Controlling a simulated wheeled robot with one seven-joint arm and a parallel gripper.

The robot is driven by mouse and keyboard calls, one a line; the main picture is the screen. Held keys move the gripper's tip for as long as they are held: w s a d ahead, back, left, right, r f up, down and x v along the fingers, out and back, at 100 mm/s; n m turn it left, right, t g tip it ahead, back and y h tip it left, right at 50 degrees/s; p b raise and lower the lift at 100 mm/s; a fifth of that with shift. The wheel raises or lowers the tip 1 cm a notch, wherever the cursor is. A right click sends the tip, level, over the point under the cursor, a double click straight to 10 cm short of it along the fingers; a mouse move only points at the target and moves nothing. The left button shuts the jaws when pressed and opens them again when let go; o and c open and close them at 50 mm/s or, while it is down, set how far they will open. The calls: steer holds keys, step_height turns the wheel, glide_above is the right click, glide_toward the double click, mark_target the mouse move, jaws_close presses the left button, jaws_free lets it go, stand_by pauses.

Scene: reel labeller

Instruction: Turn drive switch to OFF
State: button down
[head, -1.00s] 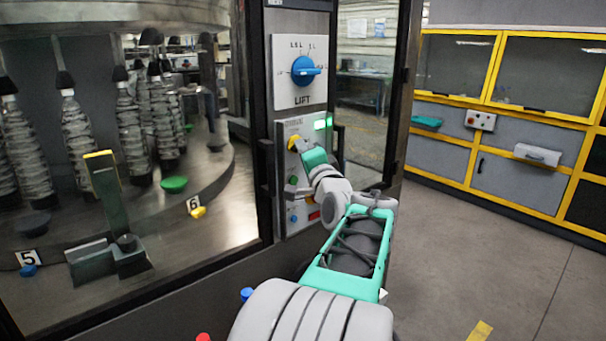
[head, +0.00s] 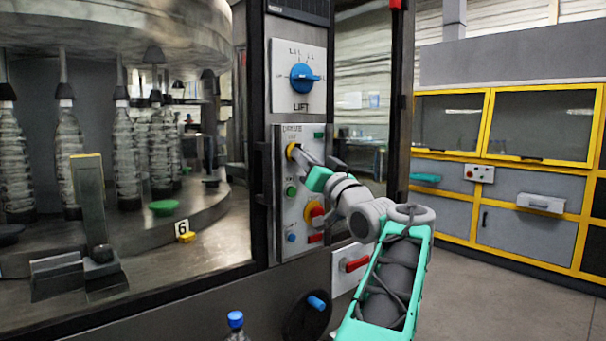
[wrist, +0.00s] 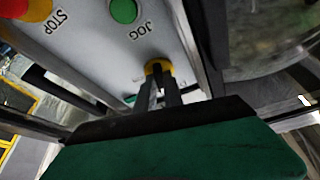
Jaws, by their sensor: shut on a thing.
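The drive switch is a yellow-ringed knob (head: 290,150) at the upper left of the grey control panel (head: 283,222). It also shows in the wrist view as a yellow ring (wrist: 151,67) at the panel's edge. My gripper (head: 299,155) reaches it from the right, with its fingers closed around the knob's handle. In the wrist view my gripper's fingers (wrist: 164,82) hide most of the handle, so its exact pointing direction is hard to tell. A green indicator (head: 319,135) on the panel's upper right looks dark.
Below the switch are a green JOG button (head: 291,191) and a red stop button on yellow (head: 315,213). The blue LIFT knob (head: 304,77) sits on the white plate above. A red handle (head: 356,263) and a blue-capped bottle (head: 236,322) are lower down. Floor is clear at right.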

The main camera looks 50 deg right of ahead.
steer(key=shift+d+f+n+t+y+b, duration=0.15)
steer(key=shift+n+y+b, duration=0.3)
steer(key=shift+n, duration=0.7)
steer(key=shift+r+n+t+y+b, duration=0.1)
steer(key=shift+n+t+y+b, duration=0.1)
steer(key=shift+n+y, duration=0.7)
steer(key=shift+n, duration=0.45)
steer(key=c, duration=1.5)
jaws_free()
steer(key=shift+o, duration=0.2)
steer(key=shift+s, duration=0.1)
steer(key=v, duration=0.7)
steer(key=shift+s+f+b, duration=0.15)
steer(key=shift+s+b, duration=0.1)
steer(key=shift+b, duration=0.2)
